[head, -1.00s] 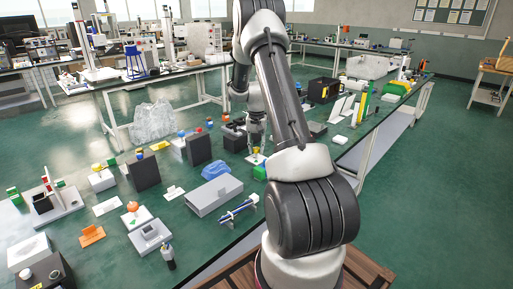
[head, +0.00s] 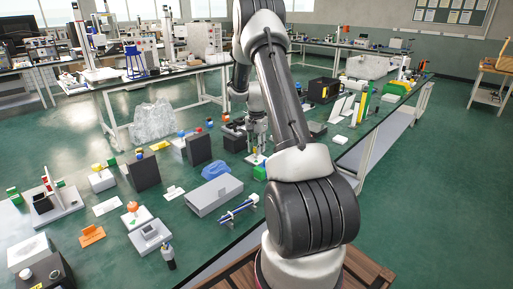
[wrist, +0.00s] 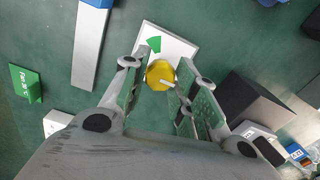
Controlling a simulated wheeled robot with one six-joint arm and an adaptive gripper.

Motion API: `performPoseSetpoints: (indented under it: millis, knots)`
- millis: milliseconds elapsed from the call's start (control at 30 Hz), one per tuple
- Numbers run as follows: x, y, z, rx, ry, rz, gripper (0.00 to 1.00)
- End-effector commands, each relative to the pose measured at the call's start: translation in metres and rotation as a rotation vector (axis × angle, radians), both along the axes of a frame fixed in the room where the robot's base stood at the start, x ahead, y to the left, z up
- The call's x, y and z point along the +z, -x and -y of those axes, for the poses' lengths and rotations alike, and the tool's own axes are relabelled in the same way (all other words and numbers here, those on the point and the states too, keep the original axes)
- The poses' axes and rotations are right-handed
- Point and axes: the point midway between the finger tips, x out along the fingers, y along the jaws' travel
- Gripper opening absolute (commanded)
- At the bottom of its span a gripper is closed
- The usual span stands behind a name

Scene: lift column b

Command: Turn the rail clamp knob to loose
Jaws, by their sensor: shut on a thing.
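The rail clamp knob is a round yellow knob (wrist: 160,75) with a pale pointer bar. It sits on a white plate (wrist: 178,44) that carries a green wedge mark (wrist: 154,44). The pale bar points to the right, away from the green wedge. My gripper (wrist: 163,76) has its fingers on either side of the knob and is shut on it. In the head view my gripper (head: 257,149) is down at the white plate (head: 253,160), and its fingers hide the knob.
A green block (head: 260,173) stands just in front of the plate. A dark block (wrist: 252,105) is close on the right in the wrist view. A long grey bar (wrist: 91,45) lies to the left. A grey box (head: 214,196) and blue lump (head: 215,170) are nearby.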

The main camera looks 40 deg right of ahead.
Motion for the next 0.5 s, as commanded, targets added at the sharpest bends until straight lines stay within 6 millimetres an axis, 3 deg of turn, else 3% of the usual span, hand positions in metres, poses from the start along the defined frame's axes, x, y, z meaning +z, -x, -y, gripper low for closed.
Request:
performPoseSetpoints:
  millis: [300,333,433,500]
  knots:
    - [0.0007,-0.0007,0.0003,-0.002,0.0,0.002,0.05]
    - [0.0007,-0.0007,0.0003,-0.002,0.0,0.002,0.3]
    - [0.0006,-0.0006,0.0002,-0.001,0.0,0.002,0.48]
    - [0.0005,-0.0005,0.0002,-0.001,0.001,0.001,0.51]
